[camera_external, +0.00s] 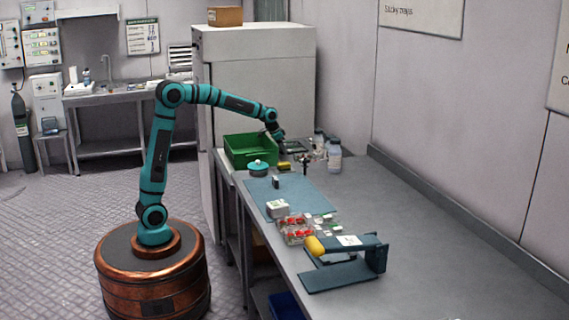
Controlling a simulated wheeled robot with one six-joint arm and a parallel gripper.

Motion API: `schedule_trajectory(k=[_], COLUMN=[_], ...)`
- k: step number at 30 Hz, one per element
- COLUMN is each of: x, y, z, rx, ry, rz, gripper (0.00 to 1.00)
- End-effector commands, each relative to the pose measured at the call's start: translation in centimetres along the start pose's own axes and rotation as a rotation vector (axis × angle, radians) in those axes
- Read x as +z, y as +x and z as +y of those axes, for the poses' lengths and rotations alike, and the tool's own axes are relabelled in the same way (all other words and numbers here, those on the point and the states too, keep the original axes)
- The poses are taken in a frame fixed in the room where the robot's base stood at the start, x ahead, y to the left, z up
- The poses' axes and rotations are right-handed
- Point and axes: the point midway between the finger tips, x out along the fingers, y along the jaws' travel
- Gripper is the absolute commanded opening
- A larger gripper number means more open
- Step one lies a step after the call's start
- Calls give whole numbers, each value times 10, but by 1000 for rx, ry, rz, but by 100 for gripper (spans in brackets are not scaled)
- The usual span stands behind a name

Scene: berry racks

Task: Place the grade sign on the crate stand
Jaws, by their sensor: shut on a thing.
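My gripper (280,138) is at the far end of the bench, just right of the green crate (251,163). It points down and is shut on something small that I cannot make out. A dark flat plate with a paler face (296,147) shows right beside the fingers; I cannot tell whether it is held or lies on the bench. I cannot pick out the grade sign for certain. A small dark upright post (304,165) stands in front of the plate; I cannot tell whether it is the crate stand.
White bottles (334,156) stand right of the gripper. A teal-lidded pot (258,168) and yellow block (284,166) sit near the crate. A blue mat (315,203), red berry punnets (295,237) and a dark blue device (375,257) lie nearer. The bench's right side is clear.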

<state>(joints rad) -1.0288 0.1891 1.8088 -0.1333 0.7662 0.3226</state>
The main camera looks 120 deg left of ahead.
Motion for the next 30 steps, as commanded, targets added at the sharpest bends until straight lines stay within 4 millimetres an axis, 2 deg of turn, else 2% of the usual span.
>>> schedule_trajectory(k=[1, 4, 13, 17, 30], x=[0, 0, 0, -1, -1], y=[1, 1, 0, -8, -87], z=[0, 0, 0, 0, 0], rx=[0, 0, 0, -1, -1], ry=[0, 0, 0, 0, -1], rz=[0, 0, 0, 2, 3], gripper=[47, 66, 66, 66, 66])
